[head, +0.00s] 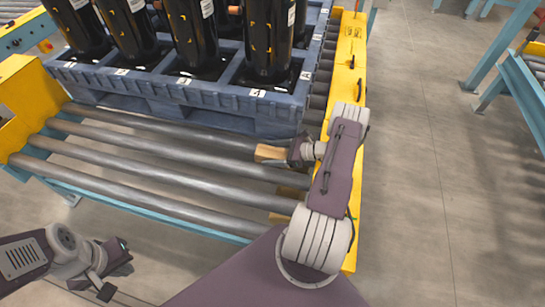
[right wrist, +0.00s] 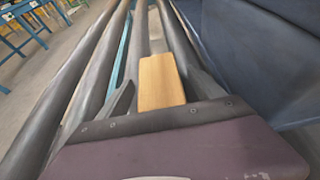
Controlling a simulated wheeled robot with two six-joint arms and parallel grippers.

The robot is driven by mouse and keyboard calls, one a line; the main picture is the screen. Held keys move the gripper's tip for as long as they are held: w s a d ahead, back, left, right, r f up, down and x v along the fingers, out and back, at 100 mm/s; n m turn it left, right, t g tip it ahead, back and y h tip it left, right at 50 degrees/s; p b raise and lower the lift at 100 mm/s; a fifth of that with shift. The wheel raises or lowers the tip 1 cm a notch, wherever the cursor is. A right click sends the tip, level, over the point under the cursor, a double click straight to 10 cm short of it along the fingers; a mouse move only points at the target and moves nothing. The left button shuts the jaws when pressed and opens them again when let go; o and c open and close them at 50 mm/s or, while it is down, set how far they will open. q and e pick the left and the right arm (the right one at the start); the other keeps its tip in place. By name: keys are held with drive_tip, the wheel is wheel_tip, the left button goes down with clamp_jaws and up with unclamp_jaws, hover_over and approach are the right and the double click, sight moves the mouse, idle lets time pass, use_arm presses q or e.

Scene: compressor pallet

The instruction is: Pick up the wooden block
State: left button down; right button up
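The wooden block (head: 269,153) is a small light-brown piece over the grey rollers, just in front of the blue pallet. In the right wrist view the block (right wrist: 162,82) lies lengthwise between the two dark fingers, which appear against its sides. My right gripper (head: 297,151) is shut on it, with the block's end sticking out to the left in the head view. Whether the block still touches a roller is hard to tell. My left gripper (head: 115,271) is open and empty at the lower left, away from the rollers.
The blue pallet (head: 205,95) carries several black compressors (head: 197,35) right behind the block. Other wooden pieces (head: 290,193) show near my right arm. A yellow rail (head: 346,80) edges the roller conveyor (head: 165,170). Open floor (head: 420,180) lies to the right.

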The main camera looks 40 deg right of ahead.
drive_tip(key=c, duration=1.5)
drive_tip(key=shift+r, duration=0.15)
wheel_tip(320, 180, up, 28)
drive_tip(key=p, duration=0.8)
drive_tip(key=shift+p, duration=0.3)
